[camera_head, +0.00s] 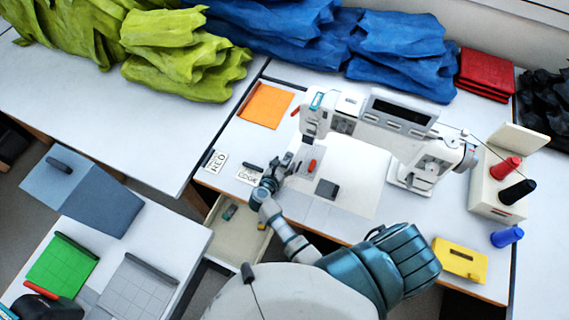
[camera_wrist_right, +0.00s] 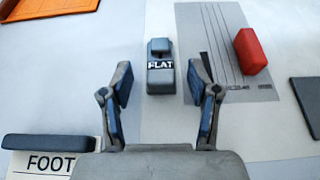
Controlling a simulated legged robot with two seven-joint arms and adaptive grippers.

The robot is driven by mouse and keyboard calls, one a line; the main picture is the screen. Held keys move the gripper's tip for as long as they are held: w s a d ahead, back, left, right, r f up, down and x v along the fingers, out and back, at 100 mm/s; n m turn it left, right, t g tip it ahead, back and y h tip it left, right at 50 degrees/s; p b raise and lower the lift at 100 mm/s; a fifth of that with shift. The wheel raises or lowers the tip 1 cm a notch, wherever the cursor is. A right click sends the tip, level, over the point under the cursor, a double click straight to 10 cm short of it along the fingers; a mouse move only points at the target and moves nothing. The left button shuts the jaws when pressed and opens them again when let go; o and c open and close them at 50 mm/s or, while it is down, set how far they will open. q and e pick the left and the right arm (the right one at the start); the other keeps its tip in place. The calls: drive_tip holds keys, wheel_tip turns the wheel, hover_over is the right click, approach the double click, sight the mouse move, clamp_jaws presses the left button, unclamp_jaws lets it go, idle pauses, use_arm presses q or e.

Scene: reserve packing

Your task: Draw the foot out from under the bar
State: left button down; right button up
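A small dark grey foot marked FLAT (camera_wrist_right: 160,77) lies on the light work surface in the right wrist view. My right gripper (camera_head: 288,168) is open, its two fingers on either side of the foot in the picture, with gaps on both sides. It does not hold the foot; its height above the surface is hard to tell. In the head view the gripper is by the head end of the white sewing machine (camera_head: 345,110), and the foot is not clear there. The machine's bar cannot be made out in either view.
A red block (camera_wrist_right: 252,52) and a dark grey pad (camera_wrist_right: 308,98) lie right of the foot. A FOOT card (camera_wrist_right: 45,165) with a dark bar (camera_wrist_right: 48,142) lies left. An open drawer (camera_head: 235,238) is below the table edge. Thread spools (camera_head: 505,168) stand right.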

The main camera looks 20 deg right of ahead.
drive_tip(key=shift+a+r, duration=0.1)
drive_tip(key=shift+a, duration=0.25)
drive_tip(key=shift+a+r, duration=0.2)
drive_tip(key=shift+a, duration=0.35)
drive_tip(key=shift+a+r, duration=0.15)
drive_tip(key=shift+r, duration=0.15)
drive_tip(key=r, duration=0.2)
drive_tip(key=d+r, duration=0.1)
drive_tip(key=r, duration=0.5)
drive_tip(key=shift+d+r, duration=0.1)
drive_tip(key=shift+d, duration=0.2)
use_arm(q)
drive_tip(key=shift+w+a+r+p, duration=0.1)
drive_tip(key=shift+a+r+p, duration=0.45)
drive_tip(key=shift+r+p, duration=0.4)
drive_tip(key=shift+w+a+r+p, duration=0.1)
drive_tip(key=shift+a+r+p, duration=0.4)
drive_tip(key=shift+r+p, duration=0.4)
use_arm(e)
wheel_tip(320, 180, up, 6)
hover_over(282, 164)
drive_tip(key=shift+a, duration=0.25)
